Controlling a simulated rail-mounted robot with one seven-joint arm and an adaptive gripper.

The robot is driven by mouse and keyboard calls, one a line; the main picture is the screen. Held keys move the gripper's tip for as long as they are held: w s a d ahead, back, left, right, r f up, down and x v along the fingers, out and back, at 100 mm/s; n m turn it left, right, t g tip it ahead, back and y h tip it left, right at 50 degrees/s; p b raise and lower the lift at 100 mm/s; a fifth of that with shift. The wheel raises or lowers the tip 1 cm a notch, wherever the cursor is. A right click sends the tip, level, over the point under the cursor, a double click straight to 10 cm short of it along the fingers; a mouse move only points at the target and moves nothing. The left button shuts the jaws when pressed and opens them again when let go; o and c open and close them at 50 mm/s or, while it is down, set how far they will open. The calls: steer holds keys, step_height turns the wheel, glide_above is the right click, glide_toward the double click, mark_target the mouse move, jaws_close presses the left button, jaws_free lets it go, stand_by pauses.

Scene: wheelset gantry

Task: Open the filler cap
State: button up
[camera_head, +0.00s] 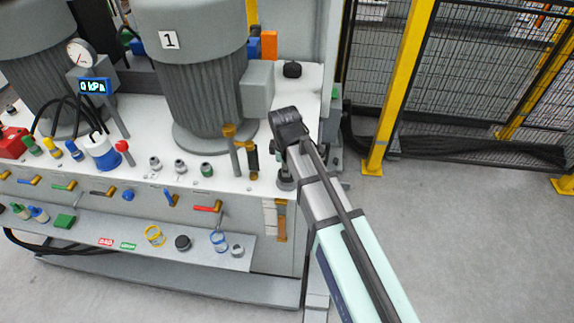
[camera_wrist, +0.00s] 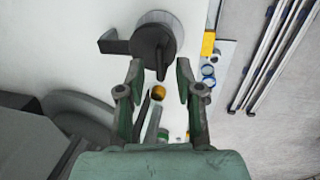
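The filler cap (camera_wrist: 150,42) is a dark grey round cap with a raised wing bar and a flat tab out to its left. It sits on a pale round neck on the white tank top. In the head view the grey filler fitting (camera_head: 286,184) shows at the tank's right front corner, partly hidden by my arm. My gripper (camera_wrist: 160,68) is open, with its two green-grey fingers apart. The near end of the wing bar lies between the fingertips in the picture, with a gap on each side. I cannot tell the height left between them.
Brass-topped fittings (camera_head: 251,158) stand left of the cap. A large grey motor (camera_head: 205,95) stands behind them. A black knob (camera_head: 291,69) is at the back. A front shelf (camera_head: 120,230) holds rings and small parts. Open floor (camera_head: 470,230) and a yellow-post fence lie to the right.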

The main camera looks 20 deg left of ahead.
steer(key=shift+f, duration=0.35)
jaws_close()
